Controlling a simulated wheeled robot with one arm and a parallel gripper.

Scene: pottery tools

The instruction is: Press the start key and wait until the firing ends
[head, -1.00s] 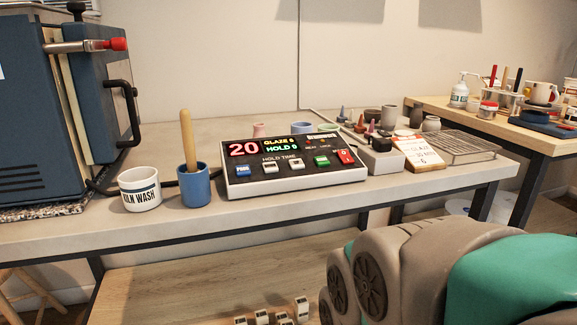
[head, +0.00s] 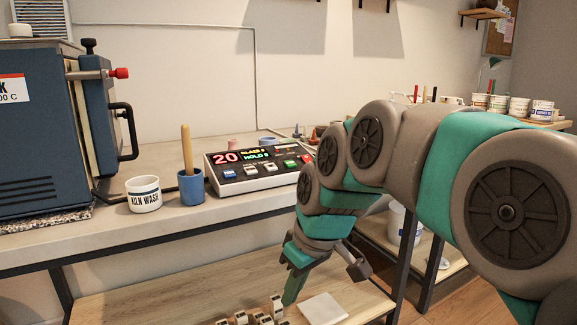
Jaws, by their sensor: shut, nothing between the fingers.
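The kiln controller (head: 238,184) is a white box with a dark sloping panel on the bench. Its display (head: 243,156) shows a red 20, with "GLAZE" in yellow and "HOLD" in green. Below are a blue key (head: 229,174), two white keys, a green key (head: 290,164) and a red key (head: 306,160). The key labels are too small to read here. The blue kiln (head: 35,140) stands at the left, its door side facing right. My gripper (head: 288,301) is shut and empty, pointing down in front of the bench, below the controller and apart from it.
A blue cup (head: 193,190) with a wooden stick and a white "KILN WASH" pot (head: 143,196) stand left of the controller. Several small white-and-black pieces (head: 264,319) and a white tile (head: 323,309) lie on the lower shelf (head: 150,295). My arm hides the bench's right part.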

